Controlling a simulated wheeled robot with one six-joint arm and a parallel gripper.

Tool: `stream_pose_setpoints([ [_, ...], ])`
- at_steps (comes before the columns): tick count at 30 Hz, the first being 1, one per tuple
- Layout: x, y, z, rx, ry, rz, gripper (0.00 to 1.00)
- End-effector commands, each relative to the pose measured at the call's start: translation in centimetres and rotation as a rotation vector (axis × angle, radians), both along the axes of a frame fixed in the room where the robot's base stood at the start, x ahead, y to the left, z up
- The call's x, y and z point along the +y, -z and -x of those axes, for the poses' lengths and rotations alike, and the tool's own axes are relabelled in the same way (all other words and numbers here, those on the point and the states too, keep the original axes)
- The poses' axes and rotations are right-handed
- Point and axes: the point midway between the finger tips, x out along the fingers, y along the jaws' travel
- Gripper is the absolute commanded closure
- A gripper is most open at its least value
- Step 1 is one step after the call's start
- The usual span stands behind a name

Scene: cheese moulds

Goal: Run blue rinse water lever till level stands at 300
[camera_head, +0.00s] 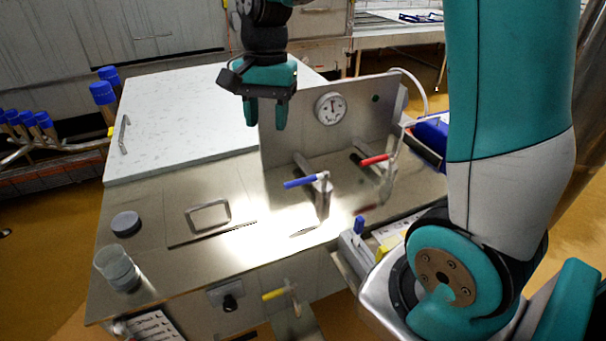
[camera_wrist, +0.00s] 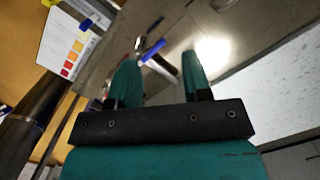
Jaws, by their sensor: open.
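The blue rinse water lever (camera_head: 300,182) sits on a metal tap standing on the steel counter, its blue handle pointing left. My gripper (camera_head: 266,120) is open and empty, pointing down above and behind the lever, clear of it. In the wrist view my open fingers (camera_wrist: 160,58) frame a blue bar (camera_wrist: 154,62) farther off; I cannot be sure it is the lever. A round dial gauge (camera_head: 331,107) is on the upright metal panel; its reading is too small to tell. A clear beaker (camera_head: 117,268) stands at the counter's front left corner. No level marking is readable.
A red lever (camera_head: 375,159) stands right of the blue one. A yellow lever (camera_head: 273,295) is on the counter's front. A white lid (camera_head: 190,115) is behind. My arm fills the right.

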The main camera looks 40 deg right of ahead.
Motion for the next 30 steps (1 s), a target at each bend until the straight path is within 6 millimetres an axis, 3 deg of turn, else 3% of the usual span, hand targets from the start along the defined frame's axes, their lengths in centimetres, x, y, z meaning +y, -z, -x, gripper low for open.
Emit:
stream_pose_setpoints([
  [1,-2.8,1.0,-2.0,0.049,0.205,0.035,0.56],
  [3,-6.0,2.0,-3.9,0.102,0.460,0.080,0.56],
  [6,-9.3,3.1,-5.5,0.156,0.730,0.130,0.56],
  [9,-11.1,3.9,-6.2,0.185,0.881,0.159,0.56],
  [17,-11.6,6.8,-5.7,0.199,0.941,0.172,0.56],
  [30,-11.0,16.6,-3.9,0.198,0.936,0.171,0.56],
])
